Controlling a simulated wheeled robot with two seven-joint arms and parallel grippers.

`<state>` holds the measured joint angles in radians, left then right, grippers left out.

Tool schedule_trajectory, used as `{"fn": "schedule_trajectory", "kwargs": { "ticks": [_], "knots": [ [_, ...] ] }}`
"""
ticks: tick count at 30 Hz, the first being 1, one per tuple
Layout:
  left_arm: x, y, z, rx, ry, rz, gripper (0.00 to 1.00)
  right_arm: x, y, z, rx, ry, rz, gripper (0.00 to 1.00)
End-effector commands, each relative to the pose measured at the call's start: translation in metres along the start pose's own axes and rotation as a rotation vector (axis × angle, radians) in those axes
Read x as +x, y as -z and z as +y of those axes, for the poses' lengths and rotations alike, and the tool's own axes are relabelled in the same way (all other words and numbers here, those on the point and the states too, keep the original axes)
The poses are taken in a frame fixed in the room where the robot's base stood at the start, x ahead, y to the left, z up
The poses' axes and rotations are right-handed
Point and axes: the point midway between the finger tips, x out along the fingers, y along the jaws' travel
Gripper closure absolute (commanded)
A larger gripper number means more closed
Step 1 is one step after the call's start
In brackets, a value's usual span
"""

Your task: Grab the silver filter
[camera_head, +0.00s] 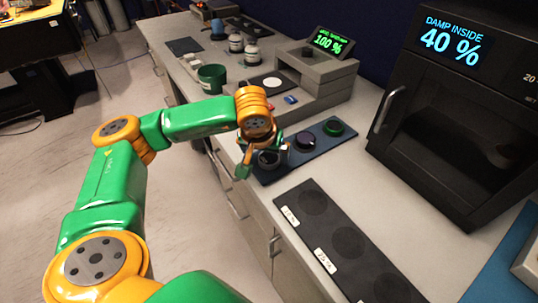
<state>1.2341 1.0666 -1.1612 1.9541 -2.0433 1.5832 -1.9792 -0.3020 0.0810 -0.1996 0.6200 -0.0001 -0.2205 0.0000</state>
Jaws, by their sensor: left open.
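A dark blue mat (318,148) on the counter bears a row of round pieces. The nearest piece, grey-rimmed with a dark centre (268,159), looks like the silver filter, though my gripper partly covers it. Beside it on the mat are a dark purplish round piece (306,141) and a green one (334,127). My left gripper (260,162) is open, its fingers pointing down around or just over the grey-rimmed piece. I cannot tell whether they touch it. My right gripper is not in view.
A black strip with round pads (340,245) lies in front of the mat. A black oven-like box (460,120) reading 40 % stands at right. A stepped grey block (318,72), a green cup (211,78) and small jars (251,50) stand farther back.

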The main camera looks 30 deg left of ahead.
Motion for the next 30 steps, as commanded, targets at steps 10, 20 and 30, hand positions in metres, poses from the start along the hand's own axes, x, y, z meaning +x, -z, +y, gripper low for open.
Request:
{"fn": "schedule_trajectory", "kwargs": {
  "ticks": [10,20,30],
  "knots": [
    [0.003,0.0,0.0,0.001,-0.002,0.001,0.32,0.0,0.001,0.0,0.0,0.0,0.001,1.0],
    [0.003,0.0,0.0,0.0,-0.001,0.001,0.87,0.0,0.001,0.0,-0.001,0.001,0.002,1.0],
    [-0.025,0.012,0.002,-0.001,-0.006,0.008,0.87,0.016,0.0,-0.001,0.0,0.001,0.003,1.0]
  ]
}}
